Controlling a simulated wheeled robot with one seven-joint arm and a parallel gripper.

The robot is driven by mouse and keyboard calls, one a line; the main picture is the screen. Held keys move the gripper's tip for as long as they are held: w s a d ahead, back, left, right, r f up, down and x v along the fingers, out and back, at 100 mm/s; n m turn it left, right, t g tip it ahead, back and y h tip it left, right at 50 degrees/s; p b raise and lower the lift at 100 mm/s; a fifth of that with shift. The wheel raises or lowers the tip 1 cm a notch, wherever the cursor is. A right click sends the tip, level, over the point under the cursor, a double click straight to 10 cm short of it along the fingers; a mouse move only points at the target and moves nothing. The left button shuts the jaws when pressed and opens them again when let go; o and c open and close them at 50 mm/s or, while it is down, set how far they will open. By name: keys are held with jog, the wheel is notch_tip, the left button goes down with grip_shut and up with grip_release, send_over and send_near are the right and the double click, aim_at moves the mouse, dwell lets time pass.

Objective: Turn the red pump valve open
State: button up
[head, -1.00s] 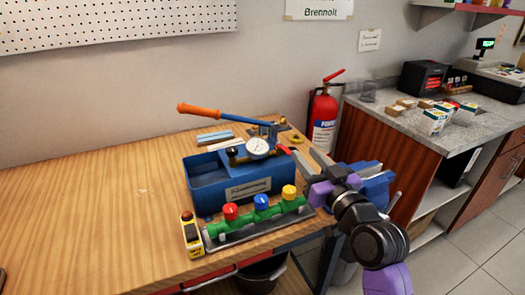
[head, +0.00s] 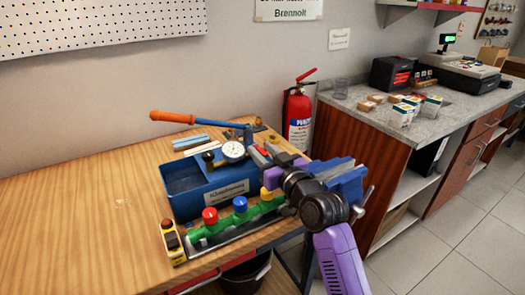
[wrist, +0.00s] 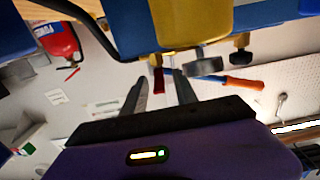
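The blue test pump (head: 185,203) stands on the wooden bench, with a round gauge (head: 233,151) and a long orange-handled lever (head: 172,117). Its small red valve handle (wrist: 158,80) shows in the wrist view, below a brass fitting, in the gap between my fingertips. My gripper (head: 263,157) is open, just right of the gauge and level with the pump's top. In the wrist view both fingers (wrist: 159,82) are spread, with nothing clamped. I cannot tell whether a finger touches the handle.
A green manifold (head: 222,226) with red (head: 210,215), blue (head: 240,203) and yellow (head: 267,193) knobs lies in front of the pump, close under my wrist. A yellow device (head: 172,243) stands left of it. A blue vise (head: 345,182) is on the right, behind my arm. A fire extinguisher (head: 299,115) stands behind.

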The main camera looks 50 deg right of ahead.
grip_shut()
jog(key=b, duration=0.1)
jog(key=y+b, duration=0.1)
jog(key=shift+s+d+f+n+b, duration=0.1)
jog(key=shift+d+f+n+b, duration=0.15)
jog(key=shift+d+n+b, duration=0.15)
jog(key=shift+r+n+y+b, duration=0.1)
jog(key=shift+n+y+b, duration=0.25)
jog(key=shift+y, duration=0.25)
jog(key=shift+r, duration=0.1)
grip_release()
jog(key=shift+a, duration=0.1)
jog(key=s+a, duration=0.1)
jog(key=s, duration=0.6)
jog(key=shift+s+b, duration=0.4)
jog(key=shift+b, duration=0.05)
